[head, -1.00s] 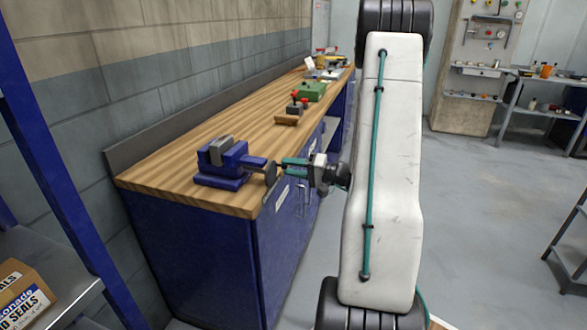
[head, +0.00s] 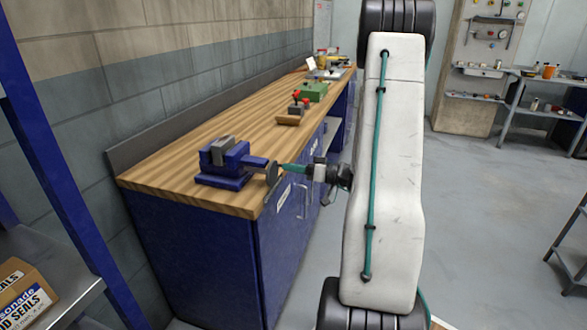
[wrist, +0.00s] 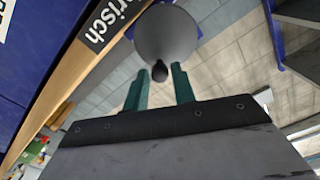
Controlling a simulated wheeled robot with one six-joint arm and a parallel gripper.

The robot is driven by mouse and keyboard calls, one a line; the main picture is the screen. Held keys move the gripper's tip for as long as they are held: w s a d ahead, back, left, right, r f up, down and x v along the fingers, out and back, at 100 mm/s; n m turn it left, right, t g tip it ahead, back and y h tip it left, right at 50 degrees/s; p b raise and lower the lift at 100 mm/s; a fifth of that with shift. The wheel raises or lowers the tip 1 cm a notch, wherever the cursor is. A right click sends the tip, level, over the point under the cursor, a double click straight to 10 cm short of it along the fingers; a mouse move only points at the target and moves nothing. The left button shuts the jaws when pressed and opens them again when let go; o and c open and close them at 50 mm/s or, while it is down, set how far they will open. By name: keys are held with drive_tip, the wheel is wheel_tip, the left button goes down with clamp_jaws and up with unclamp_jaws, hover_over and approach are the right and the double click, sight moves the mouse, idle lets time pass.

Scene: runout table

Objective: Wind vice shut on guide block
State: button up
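The blue vice (head: 222,181) stands on the near end of the wooden workbench in the head view. A grey block (head: 221,150), probably the guide block, sits at its jaws; whether the jaws touch it I cannot tell. The vice's round grey handwheel (head: 271,174) stands out past the bench's front edge. In the wrist view the wheel (wrist: 166,33) fills the top middle, with a dark knob (wrist: 160,72) at its lower edge. My gripper (wrist: 158,70) is open, its teal fingers on either side of the knob with gaps. In the head view my gripper (head: 283,169) is beside the wheel.
A shelf with a carton (head: 22,295) is at the lower left. Open floor (head: 480,220) lies to the right.

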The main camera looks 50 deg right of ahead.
clamp_jaws()
drive_tip(key=shift+d+f+m, duration=0.1)
drive_tip(key=shift+f+m, duration=0.15)
drive_tip(key=shift+m, duration=0.65)
drive_tip(key=shift+d+f+m, duration=0.1)
drive_tip(key=shift+f+m, duration=0.1)
drive_tip(key=shift+m, duration=0.7)
drive_tip(key=m, duration=0.3)
drive_tip(key=shift+w+d+f, duration=0.1)
drive_tip(key=shift+f, duration=0.3)
drive_tip(key=m, duration=0.2)
drive_tip(key=f+m, duration=0.1)
drive_tip(key=shift+m, duration=0.4)
